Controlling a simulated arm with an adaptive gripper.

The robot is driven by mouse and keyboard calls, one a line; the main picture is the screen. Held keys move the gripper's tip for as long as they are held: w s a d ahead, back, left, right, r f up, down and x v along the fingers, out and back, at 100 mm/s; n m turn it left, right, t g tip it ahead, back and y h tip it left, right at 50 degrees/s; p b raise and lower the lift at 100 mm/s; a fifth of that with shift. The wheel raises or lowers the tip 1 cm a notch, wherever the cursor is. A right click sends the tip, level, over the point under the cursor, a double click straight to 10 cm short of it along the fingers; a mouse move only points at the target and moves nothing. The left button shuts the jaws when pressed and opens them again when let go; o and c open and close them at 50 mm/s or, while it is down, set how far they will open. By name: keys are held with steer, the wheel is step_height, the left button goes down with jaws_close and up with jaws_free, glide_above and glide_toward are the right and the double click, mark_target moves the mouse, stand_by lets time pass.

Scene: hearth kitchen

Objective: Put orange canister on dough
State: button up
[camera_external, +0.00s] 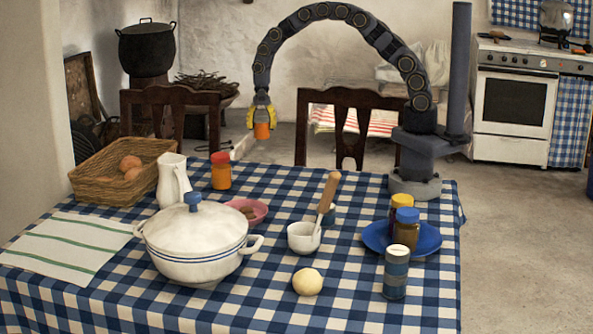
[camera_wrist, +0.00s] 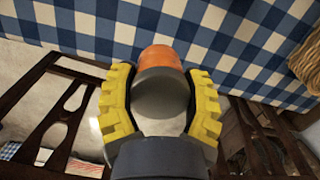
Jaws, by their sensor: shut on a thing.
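My gripper (camera_external: 261,116) is shut on the orange canister (camera_external: 262,132) and holds it in the air beyond the table's far edge. In the wrist view, my gripper's yellow fingers (camera_wrist: 160,90) press on both sides of the canister (camera_wrist: 162,58), which has an orange body and a grey end toward the camera. The dough (camera_external: 307,282) is a pale round ball on the near part of the checked cloth, well away from my gripper. Nothing lies on top of it.
A red-lidded orange jar (camera_external: 221,172), white jug (camera_external: 172,181) and wicker basket (camera_external: 100,170) stand farther back.

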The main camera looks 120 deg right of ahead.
steer(key=shift+s+a+r, duration=0.4)
steer(key=shift+s+a, duration=0.2)
steer(key=shift+a, duration=0.05)
steer(key=shift+s+a+r, duration=0.4)
steer(key=shift+s+a, duration=0.2)
